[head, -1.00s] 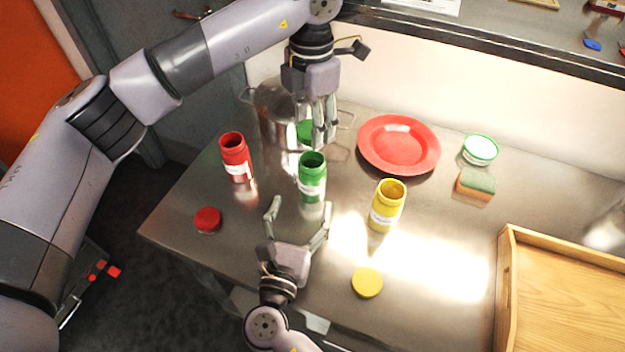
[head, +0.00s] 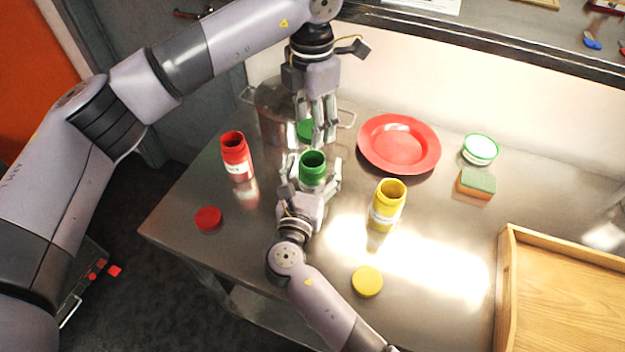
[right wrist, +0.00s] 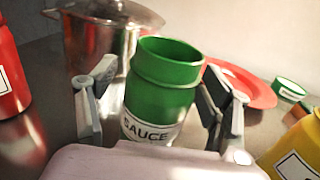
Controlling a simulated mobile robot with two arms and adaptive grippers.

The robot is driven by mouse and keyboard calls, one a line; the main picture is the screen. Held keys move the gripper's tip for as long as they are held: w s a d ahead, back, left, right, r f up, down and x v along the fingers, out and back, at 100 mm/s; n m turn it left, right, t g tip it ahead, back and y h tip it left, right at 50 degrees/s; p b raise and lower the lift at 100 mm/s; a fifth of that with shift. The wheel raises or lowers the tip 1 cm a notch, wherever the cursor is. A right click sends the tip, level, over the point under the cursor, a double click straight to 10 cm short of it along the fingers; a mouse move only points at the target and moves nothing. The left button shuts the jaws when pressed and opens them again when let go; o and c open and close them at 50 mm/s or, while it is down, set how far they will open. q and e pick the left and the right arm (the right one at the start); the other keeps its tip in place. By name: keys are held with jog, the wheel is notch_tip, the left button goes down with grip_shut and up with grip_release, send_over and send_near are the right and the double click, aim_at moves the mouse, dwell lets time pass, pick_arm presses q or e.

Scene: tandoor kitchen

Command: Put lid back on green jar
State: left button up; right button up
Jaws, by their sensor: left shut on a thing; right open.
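The green jar (head: 313,168) stands upright and open-topped on the steel table. In the right wrist view the green jar (right wrist: 162,88) shows a white label reading "SAUCE". My right gripper (head: 314,172) is open, with one finger on each side of the jar; I cannot tell whether they touch it. Its fingers also show in the right wrist view (right wrist: 165,100). My left gripper (head: 320,138) is above and behind the jar, shut on the green lid (head: 305,129), which is partly hidden by the fingers.
A steel pot (head: 272,110) stands behind. A red jar (head: 236,157) and red lid (head: 208,218) are left; a yellow jar (head: 386,206) and yellow lid (head: 367,281) are right. A red plate (head: 398,143), green-rimmed bowl (head: 480,149), sponge (head: 477,183) and wooden tray (head: 505,290) lie further right.

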jog(key=shift+c, duration=0.3)
grip_shut()
dwell(0.6)
